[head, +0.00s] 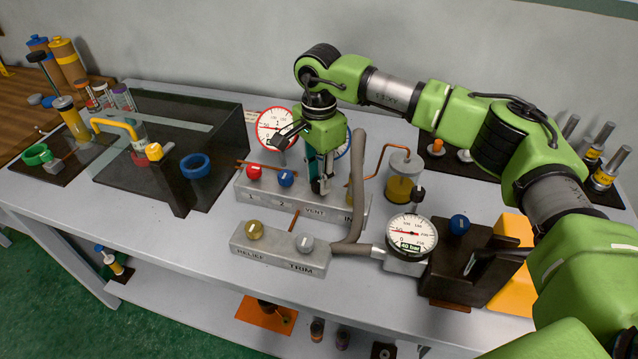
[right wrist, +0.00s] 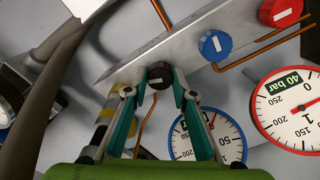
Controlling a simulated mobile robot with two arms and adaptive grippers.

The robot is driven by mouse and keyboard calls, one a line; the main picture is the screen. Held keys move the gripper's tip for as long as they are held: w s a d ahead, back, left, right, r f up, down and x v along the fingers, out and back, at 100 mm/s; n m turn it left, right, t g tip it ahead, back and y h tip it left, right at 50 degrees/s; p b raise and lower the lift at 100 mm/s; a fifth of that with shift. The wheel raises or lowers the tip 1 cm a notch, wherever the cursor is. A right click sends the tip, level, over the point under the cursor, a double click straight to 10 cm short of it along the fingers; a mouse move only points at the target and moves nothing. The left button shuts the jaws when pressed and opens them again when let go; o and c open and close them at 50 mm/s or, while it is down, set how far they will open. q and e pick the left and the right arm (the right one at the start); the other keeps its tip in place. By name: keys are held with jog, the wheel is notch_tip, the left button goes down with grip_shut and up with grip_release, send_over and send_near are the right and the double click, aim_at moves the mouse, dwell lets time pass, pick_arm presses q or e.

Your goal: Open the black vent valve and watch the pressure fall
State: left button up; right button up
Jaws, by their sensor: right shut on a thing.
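The black vent valve knob (right wrist: 158,72) sits on the grey manifold in the right wrist view, with a pale mark on its face. My right gripper (right wrist: 160,92) has its fingertips on either side of this knob and is shut on it. In the head view my right gripper (head: 322,188) reaches down at the VENT label and hides the knob. A blue-rimmed gauge (right wrist: 208,140) and a red-rimmed gauge (right wrist: 290,110) show in the right wrist view. The red-rimmed gauge (head: 270,124) also shows in the head view, partly behind my gripper. My left gripper is not in view.
A red knob (head: 254,172) and a blue knob (head: 286,178) stand left of my gripper on the manifold (head: 262,200). A grey hose (head: 357,190) rises close on its right. In front are the RELIEF/TRIM block (head: 278,256) and a white gauge (head: 411,232).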

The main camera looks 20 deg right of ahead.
jog(key=shift+n+b, duration=0.45)
jog(key=shift+n, duration=0.35)
jog(key=o, duration=1.1)
notch_tip(320, 180, up, 12)
